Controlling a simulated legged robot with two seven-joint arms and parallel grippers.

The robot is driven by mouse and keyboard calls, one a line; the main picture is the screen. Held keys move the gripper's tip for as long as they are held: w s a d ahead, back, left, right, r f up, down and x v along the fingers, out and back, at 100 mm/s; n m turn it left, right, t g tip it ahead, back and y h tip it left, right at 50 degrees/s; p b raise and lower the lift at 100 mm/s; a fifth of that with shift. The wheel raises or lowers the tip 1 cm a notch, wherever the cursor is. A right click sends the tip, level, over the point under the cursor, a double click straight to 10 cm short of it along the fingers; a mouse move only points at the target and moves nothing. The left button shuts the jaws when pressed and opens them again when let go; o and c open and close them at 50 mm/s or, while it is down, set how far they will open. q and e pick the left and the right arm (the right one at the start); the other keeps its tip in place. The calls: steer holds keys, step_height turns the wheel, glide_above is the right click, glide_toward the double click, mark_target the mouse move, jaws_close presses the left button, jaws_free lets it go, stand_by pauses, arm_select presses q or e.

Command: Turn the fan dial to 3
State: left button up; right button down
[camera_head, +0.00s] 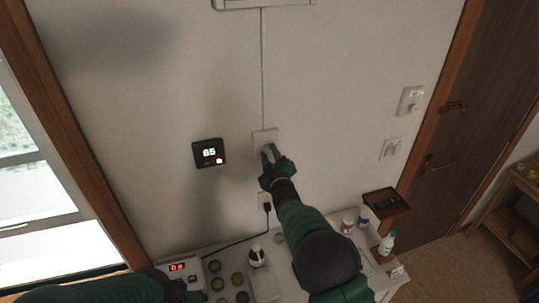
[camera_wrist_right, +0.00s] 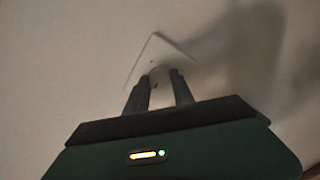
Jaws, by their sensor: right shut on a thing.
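The fan dial's white wall plate (camera_head: 265,136) is in the middle of the wall in the head view, below a thin vertical cord. It also shows in the right wrist view (camera_wrist_right: 160,52), tilted. My right gripper (camera_head: 267,149) is at the plate, its two dark fingers shut on the dial knob. In the right wrist view the right gripper's fingertips (camera_wrist_right: 167,76) meet the plate's lower part and hide most of the knob. I cannot read the dial's setting. My left arm comes in at the lower left of the head view, but its gripper is hard to make out.
A black thermostat (camera_head: 208,153) reading 85 is left of the plate. An outlet (camera_head: 264,201) with a plugged cord is below. A white counter (camera_head: 215,262) holds jars and bottles. A dark tray (camera_head: 386,202), switches (camera_head: 392,149) and a wall controller (camera_head: 411,99) are at right.

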steer(key=shift+b, duration=0.5)
steer(key=m+b, duration=0.4)
steer(key=b, duration=0.1)
steer(key=m+b, duration=0.5)
steer(key=m+g+b, duration=0.1)
steer(key=m+b, duration=0.3)
steer(key=b, duration=0.2)
steer(key=shift+w+d+r+y, duration=0.1)
steer(key=shift+d+r+y, duration=0.15)
steer(key=shift+y, duration=0.15)
steer(key=m+y+b, duration=0.1)
steer(key=m+b, duration=0.6)
steer(key=m, duration=0.2)
steer(key=shift+d+r+m, duration=0.1)
steer(key=shift+d+m, duration=0.05)
steer(key=shift+m, duration=0.25)
steer(key=c, duration=1.5)
jaws_free()
steer(key=o, duration=0.4)
steer(key=shift+w+f+g, duration=0.2)
steer(key=shift+f+g, duration=0.05)
steer(key=shift+g, duration=0.05)
